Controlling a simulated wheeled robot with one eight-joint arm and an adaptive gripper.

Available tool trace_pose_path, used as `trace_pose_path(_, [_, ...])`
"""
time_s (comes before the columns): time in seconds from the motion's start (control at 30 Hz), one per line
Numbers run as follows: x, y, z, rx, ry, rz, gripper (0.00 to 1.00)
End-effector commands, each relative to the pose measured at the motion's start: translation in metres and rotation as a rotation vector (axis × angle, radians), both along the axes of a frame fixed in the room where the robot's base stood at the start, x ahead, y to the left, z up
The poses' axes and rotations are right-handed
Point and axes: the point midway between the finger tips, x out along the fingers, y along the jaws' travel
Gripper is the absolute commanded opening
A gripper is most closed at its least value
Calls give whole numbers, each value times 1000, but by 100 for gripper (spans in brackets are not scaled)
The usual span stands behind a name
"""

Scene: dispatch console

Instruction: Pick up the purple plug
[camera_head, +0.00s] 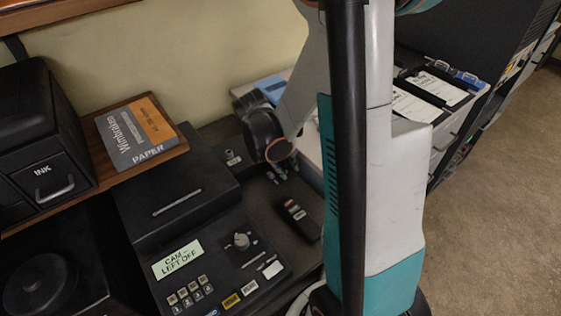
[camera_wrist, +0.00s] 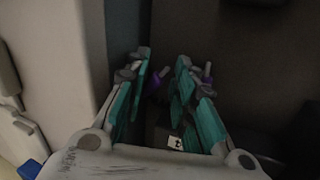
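My gripper (camera_wrist: 163,62) is open in the wrist view, its teal-padded fingers apart on either side of a dark gap. A small purple piece with a short grey stem, which looks like a purple plug (camera_wrist: 154,82), shows just inside the left finger, partly hidden by it. A second purple bit (camera_wrist: 208,82) with a grey pin shows behind the right finger. I cannot tell which is the task's plug, or whether a finger touches either.
A dark console (camera_head: 240,262) with keys, a knob and a "CAM - LEFT OFF" display stands in front. A black handheld device (camera_head: 298,218) lies beside it. A "PAPER" box (camera_head: 135,135) rests on a wooden shelf at left. Clipboards (camera_head: 438,88) lie at right; open floor (camera_head: 500,220) is beyond.

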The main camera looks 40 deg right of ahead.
Motion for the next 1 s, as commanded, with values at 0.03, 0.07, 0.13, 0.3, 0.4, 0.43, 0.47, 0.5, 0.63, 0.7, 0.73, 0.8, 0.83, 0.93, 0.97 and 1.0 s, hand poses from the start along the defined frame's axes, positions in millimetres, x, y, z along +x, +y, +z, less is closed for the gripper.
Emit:
trace_pose_path(0.03, [-1,-2,-6,0,0,-1,24])
trace_pose_path(0.07, [-1,-3,-8,0,0,-1,24])
trace_pose_path(0.13, [-1,-4,-10,0,0,0,24])
trace_pose_path(0.3, [-1,-5,-12,0,0,1,24])
trace_pose_path(0.4, [-1,-4,-12,0,0,1,24])
trace_pose_path(0.43, [-1,-4,-12,0,0,1,24])
trace_pose_path(0.47, [-1,-4,-12,0,0,1,24])
trace_pose_path(0.5, [-1,-4,-12,0,0,1,22])
trace_pose_path(0.63, [-1,-4,-12,0,0,0,0])
trace_pose_path(0.7, [-1,-4,-12,0,0,0,0])
trace_pose_path(0.73, [-1,-4,-12,0,0,0,0])
trace_pose_path(0.8, [-1,-4,-12,0,0,0,0])
trace_pose_path(0.83, [-1,-4,-12,0,0,0,0])
trace_pose_path(0.93, [-1,-4,-12,0,0,1,0])
trace_pose_path(0.97, [-1,-4,-12,0,0,1,0])
trace_pose_path(1.0, [-1,-4,-12,0,0,1,0])
